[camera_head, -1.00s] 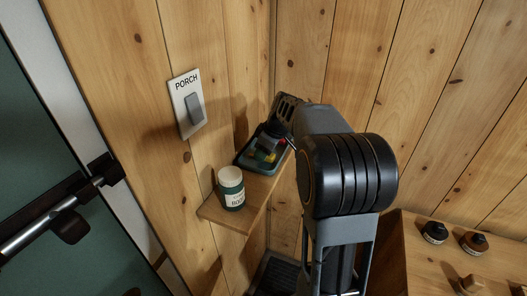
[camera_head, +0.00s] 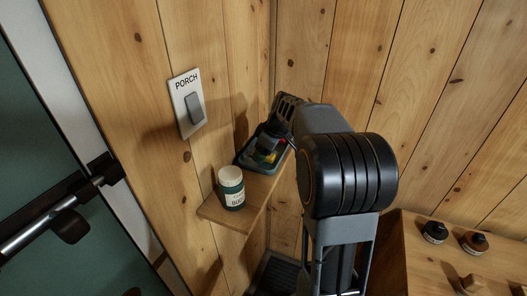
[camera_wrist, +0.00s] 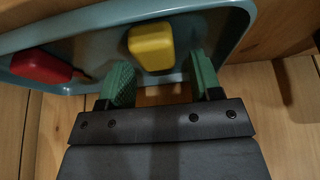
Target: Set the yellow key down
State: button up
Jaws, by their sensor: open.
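The yellow key (camera_wrist: 152,46) lies in a blue-grey tray (camera_wrist: 215,22), its bow a rounded yellow block. In the head view the yellow key (camera_head: 266,157) shows small, partly covered by my gripper. My gripper (camera_wrist: 161,82) is open, its two green fingertips apart at the tray's near edge, one to each side of the yellow key's near end. A gap shows between the fingers and the key. The tray (camera_head: 250,168) rests on a small wooden wall shelf (camera_head: 225,213).
A red key (camera_wrist: 42,66) lies in the tray to the left. A white-and-green jar (camera_head: 231,188) stands on the shelf in front of the tray. A PORCH switch (camera_head: 188,103) is on the wall. Dark-capped jars (camera_head: 435,232) stand on a wooden surface at right.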

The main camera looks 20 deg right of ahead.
jog(key=v, duration=1.2)
jog(key=shift+a, duration=0.1)
